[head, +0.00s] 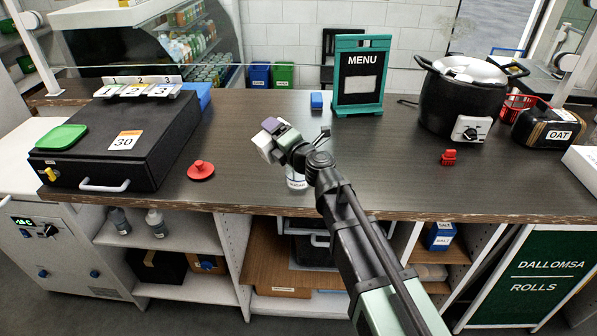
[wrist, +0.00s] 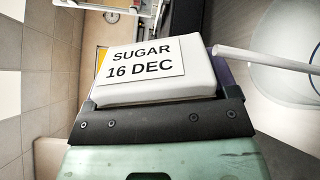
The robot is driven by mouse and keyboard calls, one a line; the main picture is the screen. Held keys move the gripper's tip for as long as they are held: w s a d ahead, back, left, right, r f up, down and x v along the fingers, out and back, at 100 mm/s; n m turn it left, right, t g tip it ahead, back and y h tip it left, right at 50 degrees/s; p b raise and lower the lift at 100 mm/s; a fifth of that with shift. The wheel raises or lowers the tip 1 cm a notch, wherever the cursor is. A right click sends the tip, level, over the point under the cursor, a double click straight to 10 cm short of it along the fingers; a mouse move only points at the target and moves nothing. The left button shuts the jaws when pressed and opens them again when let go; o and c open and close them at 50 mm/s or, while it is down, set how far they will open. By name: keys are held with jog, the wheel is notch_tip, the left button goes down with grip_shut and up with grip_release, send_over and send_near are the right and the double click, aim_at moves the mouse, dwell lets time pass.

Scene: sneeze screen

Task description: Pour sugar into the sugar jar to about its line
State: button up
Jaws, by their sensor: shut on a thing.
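The sugar pack, white with a purple side, is in my gripper (head: 285,143) above the counter in the head view. In the wrist view the white sugar pack (wrist: 200,86) carries a label reading "SUGAR 16 DEC" and sits against the dark jaw. My gripper is shut on it, and it looks tilted. A small clear jar with a pale label (head: 297,182) stands on the counter just below my wrist, partly hidden by my arm; I cannot read its label or see its line or fill level. A pale round shape and a white bar show at the right of the wrist view.
A black case (head: 120,140) and a red knobbed disc (head: 201,170) lie left on the counter (head: 240,190). The menu stand (head: 361,76), black pot (head: 465,95), small red item (head: 448,157) and oat pack (head: 549,128) are behind or right. Counter right of my arm is mostly clear.

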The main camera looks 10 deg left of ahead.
jog(key=shift+w+d+f+m+b, duration=0.15)
jog(key=shift+f+m+b, duration=0.4)
jog(key=shift+m, duration=0.65)
dwell(4.9)
jog(key=shift+w+r+m, duration=0.1)
jog(key=shift+m, duration=0.2)
dwell(1.4)
jog(key=shift+w+m+t+h, duration=0.15)
jog(key=shift+m+t+h, duration=0.2)
jog(key=shift+t, duration=0.25)
